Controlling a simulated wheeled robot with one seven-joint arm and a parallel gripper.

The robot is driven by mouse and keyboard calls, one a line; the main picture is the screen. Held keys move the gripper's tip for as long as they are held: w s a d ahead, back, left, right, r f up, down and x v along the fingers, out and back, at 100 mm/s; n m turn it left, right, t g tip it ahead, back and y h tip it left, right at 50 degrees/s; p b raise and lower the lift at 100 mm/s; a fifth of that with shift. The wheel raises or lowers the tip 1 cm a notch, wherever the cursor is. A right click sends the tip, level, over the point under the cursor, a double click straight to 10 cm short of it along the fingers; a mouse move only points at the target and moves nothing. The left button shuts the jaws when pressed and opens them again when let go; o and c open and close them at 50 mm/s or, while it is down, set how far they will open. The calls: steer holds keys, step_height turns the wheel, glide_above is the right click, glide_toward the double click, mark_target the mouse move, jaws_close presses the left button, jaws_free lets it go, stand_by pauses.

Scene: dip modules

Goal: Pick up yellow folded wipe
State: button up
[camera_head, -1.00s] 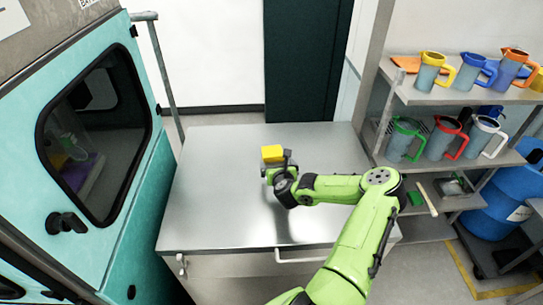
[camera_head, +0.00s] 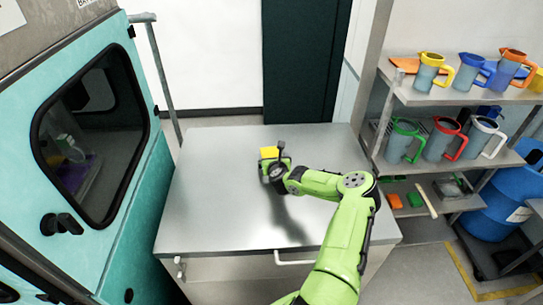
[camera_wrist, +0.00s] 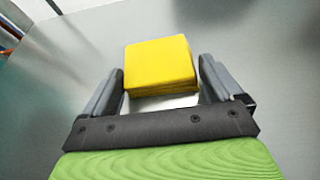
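The yellow folded wipe (camera_head: 269,152) is a small thick square on the steel table (camera_head: 215,215), toward its far side. In the wrist view the wipe (camera_wrist: 160,66) lies ahead, with its near end between the two grey fingers. My gripper (camera_wrist: 160,82) is open, with one finger on each side of the wipe. A gap shows at the right finger; the left finger is very close to the wipe, and I cannot tell whether it touches. In the head view my gripper (camera_head: 271,162) is at the wipe and partly hides it.
The rest of the table top is clear. A teal cabinet with a dark window (camera_head: 90,130) stands at the left. A shelf rack (camera_head: 440,94) with several coloured-handled jugs stands at the right, with a blue barrel (camera_head: 497,208) beside it.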

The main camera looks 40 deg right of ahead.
step_height(320, 180, up, 10)
steer(key=p, duration=0.2)
stand_by(0.6)
